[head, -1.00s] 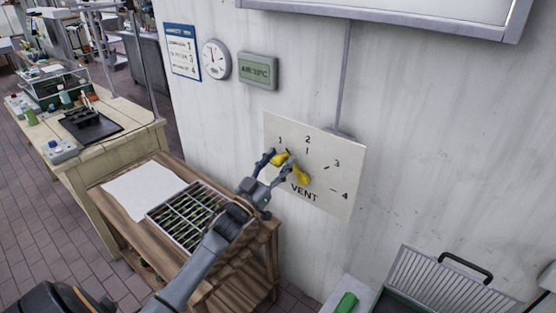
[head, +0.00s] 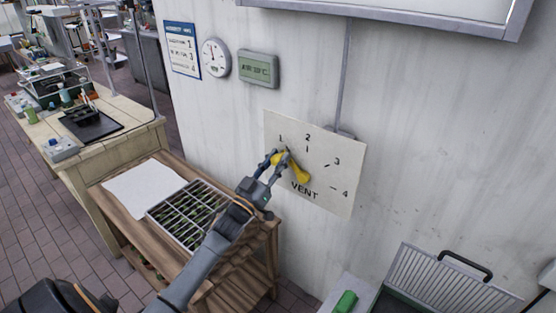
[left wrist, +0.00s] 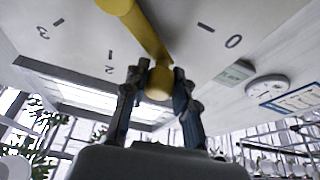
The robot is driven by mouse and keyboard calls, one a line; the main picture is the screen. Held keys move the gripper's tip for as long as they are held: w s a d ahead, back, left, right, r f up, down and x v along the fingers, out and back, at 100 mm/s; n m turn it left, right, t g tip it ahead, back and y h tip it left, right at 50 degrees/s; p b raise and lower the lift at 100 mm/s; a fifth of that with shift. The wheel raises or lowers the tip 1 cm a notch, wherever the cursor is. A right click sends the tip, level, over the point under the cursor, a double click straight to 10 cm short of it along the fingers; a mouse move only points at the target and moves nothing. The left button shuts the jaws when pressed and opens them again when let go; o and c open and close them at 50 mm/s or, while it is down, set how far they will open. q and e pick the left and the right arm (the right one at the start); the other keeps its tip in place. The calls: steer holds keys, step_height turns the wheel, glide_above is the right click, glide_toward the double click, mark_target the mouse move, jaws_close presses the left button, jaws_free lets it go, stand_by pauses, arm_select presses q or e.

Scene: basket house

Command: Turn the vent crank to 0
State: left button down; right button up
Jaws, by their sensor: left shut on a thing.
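The vent panel (head: 325,170) is a pale plate on the wall, with "VENT" and the numbers 1 to 4 showing in the head view. Its yellow crank (head: 295,167) runs up and left from the hub, towards the 1. My left gripper (head: 280,159) is shut on the crank's knob end. In the left wrist view, the fingers (left wrist: 160,85) hold the yellow knob (left wrist: 159,83) from both sides. There the 0 (left wrist: 233,41) shows right of the crank, and 2 and 3 show left. The 1 is hidden there; my gripper hides the 0 in the head view.
A wooden stand (head: 262,240) with a seedling tray (head: 190,213) and white sheet (head: 145,188) is below my left arm. A gauge (head: 216,57) and a green display (head: 258,69) hang on the wall. A ribbed metal lid (head: 435,285) stands at lower right.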

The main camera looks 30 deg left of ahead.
arm_select(q)
steer(key=shift+a+f+n+g+y+p, duration=0.25)
steer(key=shift+f+n+y, duration=0.65)
steer(key=shift+n, duration=0.95)
steer(key=shift+a+f+n+g+y+p, duration=0.1)
steer(key=shift+a+f+n+g+y, duration=0.2)
steer(key=shift+f+n+y, duration=1.1)
steer(key=shift+a+f+n+g+y+p, duration=0.15)
steer(key=shift+a+f+n+g+y, duration=0.15)
steer(key=shift+n, duration=2.05)
steer(key=shift+f, duration=0.1)
steer(key=c, duration=1)
jaws_free()
steer(key=shift+c, duration=0.2)
steer(key=v, duration=1.2)
